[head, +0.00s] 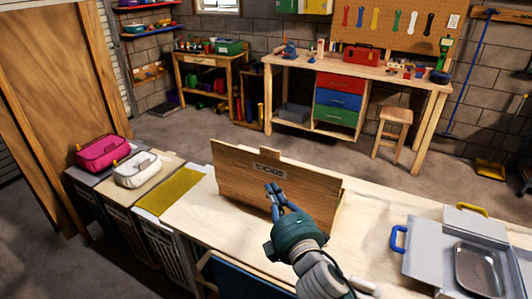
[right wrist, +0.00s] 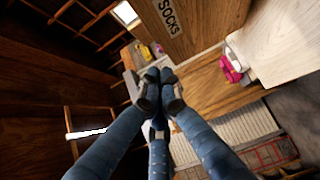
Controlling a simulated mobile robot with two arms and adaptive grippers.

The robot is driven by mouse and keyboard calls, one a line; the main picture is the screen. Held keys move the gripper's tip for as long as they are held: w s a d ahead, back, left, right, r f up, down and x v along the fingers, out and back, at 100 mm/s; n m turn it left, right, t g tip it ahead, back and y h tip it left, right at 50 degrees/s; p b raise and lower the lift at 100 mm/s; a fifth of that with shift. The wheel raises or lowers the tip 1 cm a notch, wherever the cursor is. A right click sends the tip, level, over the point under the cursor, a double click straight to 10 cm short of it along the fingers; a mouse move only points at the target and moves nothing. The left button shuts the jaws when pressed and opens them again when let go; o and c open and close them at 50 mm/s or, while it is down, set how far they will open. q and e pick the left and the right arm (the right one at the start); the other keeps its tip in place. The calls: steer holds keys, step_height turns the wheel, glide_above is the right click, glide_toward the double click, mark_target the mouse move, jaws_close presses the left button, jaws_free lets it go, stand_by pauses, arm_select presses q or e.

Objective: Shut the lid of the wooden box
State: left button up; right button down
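The wooden box (head: 338,212) stands on the light wood counter, mostly hidden behind an upright brown panel. The panel, which looks like its raised lid (head: 236,177), bears a SOCKS label and has a small tab on its top edge. In the right wrist view the labelled panel (right wrist: 205,22) is at the top. My right gripper (head: 272,188) is in front of the panel, just below the label; I cannot tell whether it touches. Its fingertips (right wrist: 160,90) are drawn together with nothing visible between them. My left gripper is out of view.
A grey case (head: 430,262) with a metal tray lies on the counter (head: 205,215) at right. A yellow mat (head: 168,192), a white bag (head: 137,170) and a pink bag (head: 103,152) are at left. A workbench (head: 350,70) stands at the back across open floor.

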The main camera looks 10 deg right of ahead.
steer(key=p, duration=0.3)
glide_toward(263, 152)
steer(key=w+a, duration=0.2)
steer(key=a, duration=0.1)
steer(key=w+d, duration=0.1)
steer(key=w+d+p, duration=0.1)
steer(key=w, duration=0.1)
steer(key=shift+f, duration=0.15)
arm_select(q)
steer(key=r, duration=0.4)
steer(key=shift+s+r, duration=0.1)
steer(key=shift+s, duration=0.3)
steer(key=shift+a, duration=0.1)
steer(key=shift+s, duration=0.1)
